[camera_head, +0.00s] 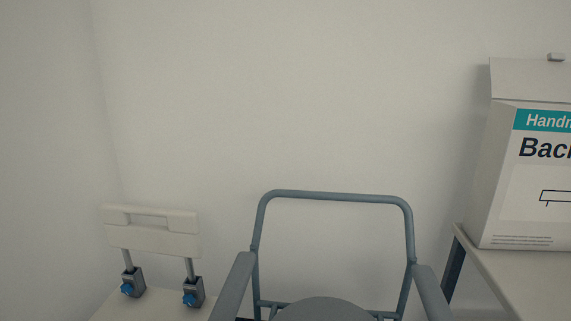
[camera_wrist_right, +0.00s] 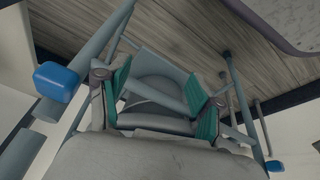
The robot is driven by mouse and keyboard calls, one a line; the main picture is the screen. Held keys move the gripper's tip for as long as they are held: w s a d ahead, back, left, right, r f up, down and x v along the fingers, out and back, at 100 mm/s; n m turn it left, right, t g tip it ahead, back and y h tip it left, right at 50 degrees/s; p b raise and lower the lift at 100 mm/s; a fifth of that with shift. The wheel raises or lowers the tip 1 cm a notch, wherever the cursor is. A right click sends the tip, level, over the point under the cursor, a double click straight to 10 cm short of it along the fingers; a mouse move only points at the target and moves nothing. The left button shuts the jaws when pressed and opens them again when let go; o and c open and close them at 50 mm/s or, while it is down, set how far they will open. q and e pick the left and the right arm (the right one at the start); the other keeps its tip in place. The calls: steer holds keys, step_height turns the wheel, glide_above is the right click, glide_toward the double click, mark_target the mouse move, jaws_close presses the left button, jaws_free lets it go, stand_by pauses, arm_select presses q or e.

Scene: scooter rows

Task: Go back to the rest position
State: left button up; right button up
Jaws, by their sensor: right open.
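My right gripper (camera_wrist_right: 160,78) shows in the right wrist view. Its two fingers with green pads stand apart, with nothing held between them. Behind the gap are grey parts and tubes of a frame, seen over a wood-look floor. I cannot tell how near the fingers are to these parts. Neither gripper shows in the head view, and my left gripper is in no view.
A grey tubular chair frame with armrests (camera_head: 336,196) stands at the lower middle. A white backrest (camera_head: 150,232) with blue knobs is at the left. A large printed box (camera_head: 530,170) stands on a table (camera_head: 500,280) at the right. A plain wall lies behind.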

arm_select(q)
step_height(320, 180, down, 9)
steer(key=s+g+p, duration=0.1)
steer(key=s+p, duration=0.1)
steer(key=p, duration=1.1)
arm_select(e)
step_height(320, 180, down, 9)
steer(key=s+g, duration=0.1)
steer(key=s, duration=0.1)
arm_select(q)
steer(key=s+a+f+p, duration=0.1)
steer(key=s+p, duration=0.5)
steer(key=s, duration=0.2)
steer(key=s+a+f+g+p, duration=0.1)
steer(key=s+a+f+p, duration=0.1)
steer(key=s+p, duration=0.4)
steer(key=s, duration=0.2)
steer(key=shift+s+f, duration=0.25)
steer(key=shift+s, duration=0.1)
arm_select(e)
steer(key=s+d+f, duration=0.1)
steer(key=s, duration=0.7)
steer(key=s+d+f+g, duration=0.1)
steer(key=s+d+f, duration=0.1)
steer(key=s, duration=0.6)
steer(key=shift+s+f, duration=0.2)
steer(key=shift+s, duration=0.2)
